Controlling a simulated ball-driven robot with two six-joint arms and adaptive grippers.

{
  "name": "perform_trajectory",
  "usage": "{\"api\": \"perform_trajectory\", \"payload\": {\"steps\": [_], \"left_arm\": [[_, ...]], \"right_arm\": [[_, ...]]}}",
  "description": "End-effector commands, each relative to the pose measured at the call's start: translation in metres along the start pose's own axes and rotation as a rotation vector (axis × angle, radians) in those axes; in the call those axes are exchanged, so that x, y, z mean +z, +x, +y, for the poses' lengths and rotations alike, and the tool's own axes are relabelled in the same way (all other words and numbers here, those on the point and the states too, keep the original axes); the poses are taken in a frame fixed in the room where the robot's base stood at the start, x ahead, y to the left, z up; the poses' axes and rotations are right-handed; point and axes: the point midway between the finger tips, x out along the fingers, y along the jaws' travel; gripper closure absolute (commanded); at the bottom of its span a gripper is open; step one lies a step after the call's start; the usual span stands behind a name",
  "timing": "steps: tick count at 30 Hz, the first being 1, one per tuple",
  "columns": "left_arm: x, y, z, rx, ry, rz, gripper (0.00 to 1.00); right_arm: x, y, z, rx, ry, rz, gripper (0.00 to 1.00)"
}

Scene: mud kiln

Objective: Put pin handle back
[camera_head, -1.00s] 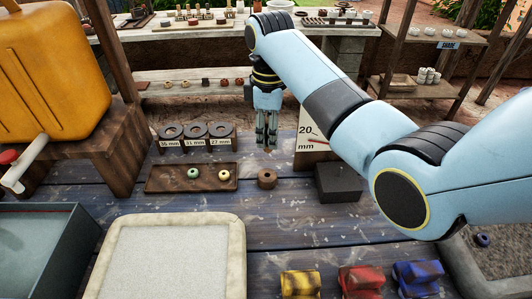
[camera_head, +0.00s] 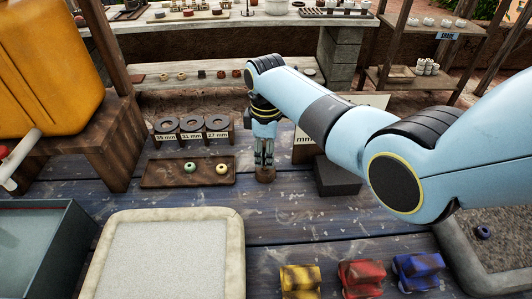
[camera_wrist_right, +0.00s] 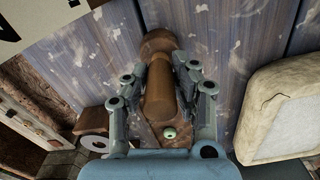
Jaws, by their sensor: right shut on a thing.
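My right gripper (camera_head: 265,163) points down just above a small round brown block (camera_head: 266,175) on the blue plank table. In the right wrist view, my right gripper (camera_wrist_right: 162,78) is shut on a brown rod-like pin handle (camera_wrist_right: 160,98), with a finger on each side. The handle's far end meets or overlaps the round brown block (camera_wrist_right: 158,42); I cannot tell if it sits inside it. In the head view the fingers mostly hide the handle. My left gripper is not in view.
A brown tray (camera_head: 160,174) with a green and a cream ring lies left of the gripper, below a rack of size-labelled rings (camera_head: 190,136). A dark block (camera_head: 337,178) and a white sign (camera_head: 303,145) stand close on the right. A pale framed slab (camera_head: 233,240) lies in front.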

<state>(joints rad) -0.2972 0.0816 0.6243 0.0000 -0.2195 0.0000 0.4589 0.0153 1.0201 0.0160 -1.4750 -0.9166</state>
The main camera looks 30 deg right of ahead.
Motion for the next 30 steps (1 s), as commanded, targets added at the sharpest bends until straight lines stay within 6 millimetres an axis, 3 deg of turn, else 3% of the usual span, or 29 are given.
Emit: {"api": "perform_trajectory", "payload": {"steps": [6,7,12,23,30], "left_arm": [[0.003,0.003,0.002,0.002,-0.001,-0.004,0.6],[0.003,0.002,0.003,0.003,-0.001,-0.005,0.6],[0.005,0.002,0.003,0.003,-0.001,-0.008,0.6],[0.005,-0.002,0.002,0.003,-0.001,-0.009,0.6],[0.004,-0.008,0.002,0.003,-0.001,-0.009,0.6]], "right_arm": [[0.0,0.005,0.0,0.0,0.0,0.0,1.0],[0.0,0.004,0.0,0.0,0.0,0.0,0.7],[0.0,0.004,0.0,0.0,0.0,0.0,0.51],[0.0,-0.006,0.001,0.001,0.0,0.001,0.51],[-0.001,-0.056,0.002,0.005,0.0,0.004,0.51]]}}
